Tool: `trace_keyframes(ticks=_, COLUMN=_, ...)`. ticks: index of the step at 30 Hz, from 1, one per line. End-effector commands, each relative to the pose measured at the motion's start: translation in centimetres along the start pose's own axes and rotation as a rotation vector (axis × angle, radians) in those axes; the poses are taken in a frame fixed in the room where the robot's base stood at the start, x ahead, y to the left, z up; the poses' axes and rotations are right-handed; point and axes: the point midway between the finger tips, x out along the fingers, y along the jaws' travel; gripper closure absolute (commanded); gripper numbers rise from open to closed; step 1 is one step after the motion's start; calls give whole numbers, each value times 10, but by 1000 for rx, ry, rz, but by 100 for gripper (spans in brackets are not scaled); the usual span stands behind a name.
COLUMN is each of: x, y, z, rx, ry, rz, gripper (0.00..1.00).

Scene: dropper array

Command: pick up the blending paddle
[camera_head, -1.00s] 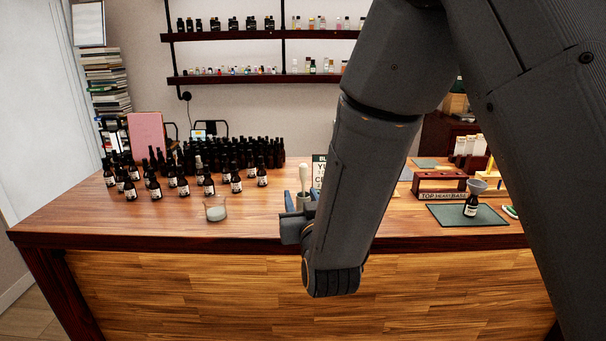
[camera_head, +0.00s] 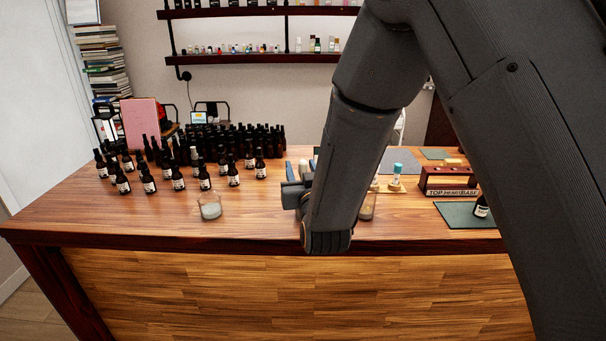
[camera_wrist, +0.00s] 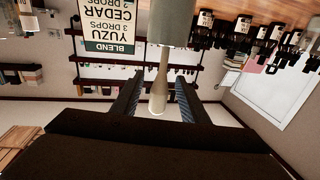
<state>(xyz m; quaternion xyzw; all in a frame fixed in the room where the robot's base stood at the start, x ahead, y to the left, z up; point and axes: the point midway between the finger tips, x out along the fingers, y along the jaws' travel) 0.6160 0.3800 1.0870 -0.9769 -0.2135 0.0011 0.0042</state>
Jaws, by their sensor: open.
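The blending paddle (camera_wrist: 159,85) shows in the wrist view, which is upside down, as a pale rod with a rounded end. Its other end goes into a grey-green holder (camera_wrist: 174,22). My gripper (camera_wrist: 160,77) is open, with one finger on each side of the paddle's handle; I see gaps between the fingers and the handle. In the head view the pale tip of the paddle (camera_head: 303,166) shows just above my gripper (camera_head: 297,187). The holder is hidden there behind my gripper and arm.
A blend card (camera_wrist: 108,25) stands close beside the holder. Many dark bottles (camera_head: 240,145) fill the left and back of the wooden counter (camera_head: 120,220). A glass beaker (camera_head: 210,208) stands left of my gripper. A bottle rack (camera_head: 448,182) and dark mat (camera_head: 455,214) lie right.

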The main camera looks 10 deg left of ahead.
Motion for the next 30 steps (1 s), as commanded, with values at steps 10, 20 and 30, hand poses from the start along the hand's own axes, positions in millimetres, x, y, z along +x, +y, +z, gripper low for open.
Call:
trace_keyframes(ticks=10, x=21, y=2, z=0, rx=0, ry=0, rz=3, gripper=60)
trace_keyframes(ticks=20, x=21, y=2, z=0, rx=0, ry=0, rz=3, gripper=100)
trace_keyframes(ticks=30, x=21, y=2, z=-1, rx=0, ry=1, rz=3, gripper=100)
